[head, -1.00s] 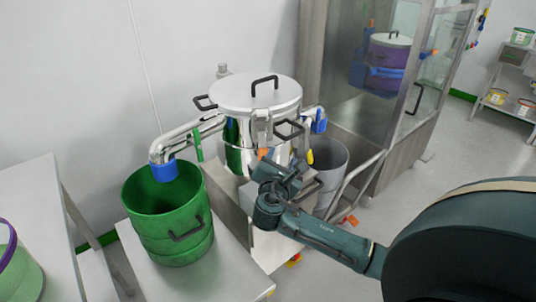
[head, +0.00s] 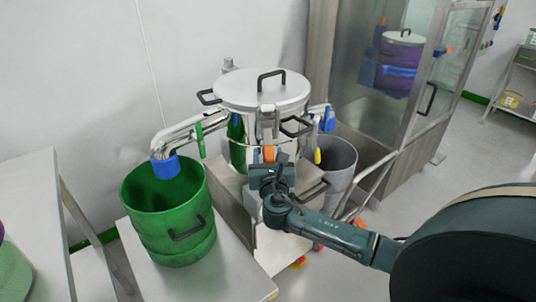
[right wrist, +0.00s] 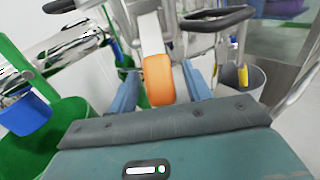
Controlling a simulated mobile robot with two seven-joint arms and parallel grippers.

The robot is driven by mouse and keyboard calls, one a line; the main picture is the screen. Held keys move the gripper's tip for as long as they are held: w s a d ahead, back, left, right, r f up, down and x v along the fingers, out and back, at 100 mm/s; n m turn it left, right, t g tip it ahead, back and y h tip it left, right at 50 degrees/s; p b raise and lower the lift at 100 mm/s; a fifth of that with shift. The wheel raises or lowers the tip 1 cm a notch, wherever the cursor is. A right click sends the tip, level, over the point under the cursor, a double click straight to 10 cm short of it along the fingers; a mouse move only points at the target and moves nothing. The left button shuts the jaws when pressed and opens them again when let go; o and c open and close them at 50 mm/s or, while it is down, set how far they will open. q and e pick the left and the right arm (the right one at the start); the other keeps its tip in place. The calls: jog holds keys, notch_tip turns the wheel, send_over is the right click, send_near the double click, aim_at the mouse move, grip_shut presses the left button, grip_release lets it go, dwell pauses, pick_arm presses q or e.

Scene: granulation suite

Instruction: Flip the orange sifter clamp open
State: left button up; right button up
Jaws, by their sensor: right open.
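The orange sifter clamp (head: 268,153) is on the front of the shiny steel sifter (head: 240,120), below its lid (head: 262,92). In the right wrist view the clamp (right wrist: 158,79) is an upright orange tab between the two blue fingers. My right gripper (head: 271,165) is open at the clamp, one finger on each side. The right wrist view shows the open right gripper (right wrist: 160,90) with gaps beside the tab, and I cannot tell whether either finger touches it. My left gripper is not in view.
A green drum (head: 165,220) stands at left under a blue-ended outlet pipe (head: 180,137). A grey bin (head: 338,165) stands right of the sifter. Black handles (head: 296,126) jut out near the clamp. A glass-fronted cabinet (head: 370,110) stands behind at right.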

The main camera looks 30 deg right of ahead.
jog(key=shift+x, duration=0.8)
jog(key=shift+c, duration=0.3)
grip_shut()
